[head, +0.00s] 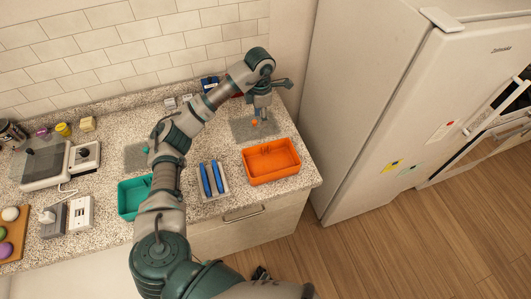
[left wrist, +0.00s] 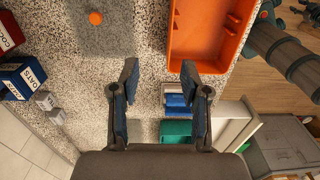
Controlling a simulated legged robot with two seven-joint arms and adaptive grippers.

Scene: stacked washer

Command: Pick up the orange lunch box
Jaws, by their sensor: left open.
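The orange lunch box (head: 272,177) is an open rectangular tray near the right front corner of the counter. In the left wrist view its inside (left wrist: 195,40) fills the top right and looks empty apart from orange fittings. My left gripper (head: 262,108) is over the grey mat behind the box, apart from it. In the left wrist view the fingers of my left gripper (left wrist: 159,76) are spread with nothing between them. I cannot make out my right gripper.
A small orange ball (head: 254,122) lies on the grey mat (head: 268,129). Left of the box are a tray with blue-handled items (head: 223,179) and a teal box (head: 128,207). Boxes stand by the wall, including a blue oats box (left wrist: 22,80). A fridge (head: 380,90) stands to the right.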

